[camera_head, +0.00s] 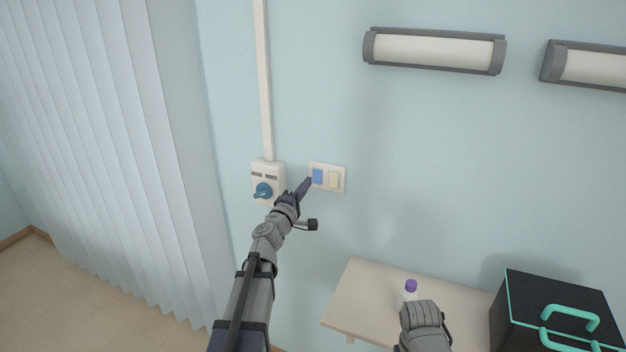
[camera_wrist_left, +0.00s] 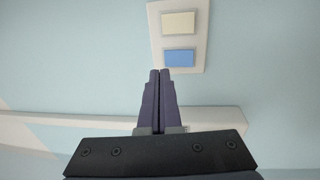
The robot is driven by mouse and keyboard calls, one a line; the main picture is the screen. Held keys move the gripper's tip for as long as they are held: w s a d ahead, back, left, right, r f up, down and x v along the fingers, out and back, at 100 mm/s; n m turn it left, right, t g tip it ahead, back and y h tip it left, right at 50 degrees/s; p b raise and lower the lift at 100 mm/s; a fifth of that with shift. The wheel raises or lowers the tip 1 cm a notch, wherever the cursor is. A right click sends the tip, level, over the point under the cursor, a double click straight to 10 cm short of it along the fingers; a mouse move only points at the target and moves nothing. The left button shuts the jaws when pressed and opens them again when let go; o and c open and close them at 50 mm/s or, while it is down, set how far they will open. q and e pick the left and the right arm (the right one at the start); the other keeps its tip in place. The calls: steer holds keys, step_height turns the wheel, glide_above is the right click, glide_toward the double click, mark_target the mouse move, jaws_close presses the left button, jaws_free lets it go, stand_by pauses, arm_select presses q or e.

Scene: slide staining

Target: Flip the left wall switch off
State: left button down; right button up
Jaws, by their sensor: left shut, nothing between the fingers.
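A cream wall plate (camera_head: 342,188) on the blue wall carries two rocker switches side by side. The left switch (camera_head: 318,176) is blue and the right switch (camera_head: 334,179) is cream. In the left wrist view the blue left switch (camera_wrist_left: 179,57) lies closest to the fingers, with the cream switch (camera_wrist_left: 178,23) beyond it. My left gripper (camera_head: 307,184) is shut and empty, its fingertips just beside the plate's lower left, close to the blue switch. It also shows in the left wrist view (camera_wrist_left: 160,72); whether it touches is unclear.
A socket box (camera_head: 273,167) with a blue plug (camera_head: 263,191) is left of the switches, below a vertical conduit (camera_head: 264,80). Below right is a shelf (camera_head: 355,285) with a purple-capped bottle (camera_head: 411,287) and a black case (camera_head: 540,290). Blinds (camera_head: 110,150) hang left.

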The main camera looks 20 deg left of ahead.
arm_select(q)
steer(key=s+a, duration=0.1)
steer(key=s, duration=0.6)
steer(key=shift+s+r+p, duration=0.3)
steer(key=shift+r+p, duration=0.05)
steer(key=s+d+f+m+g+h, duration=0.3)
steer(key=d+f+m+g, duration=0.15)
steer(key=d, duration=0.45)
steer(key=s+d+f+m+g+h, duration=0.2)
steer(key=s+d+f+m+g, duration=0.15)
steer(key=d+m, duration=0.45)
steer(key=s+d+f+m+g+h, duration=0.25)
steer(key=d+f+g, duration=0.2)
steer(key=d, duration=0.65)
steer(key=s+d+f+m+g+y, duration=0.3)
steer(key=s+f+m+g+y, duration=0.15)
steer(key=s+f, duration=0.55)
steer(key=s+a+f+m+g+y, duration=0.1)
steer(key=s+a+f+g+y, duration=0.1)
steer(key=s+a+y, duration=0.3)
steer(key=shift+s+a+g+y, duration=0.2)
steer(key=shift+s+g+y, duration=0.2)
steer(key=shift+s, duration=0.4)
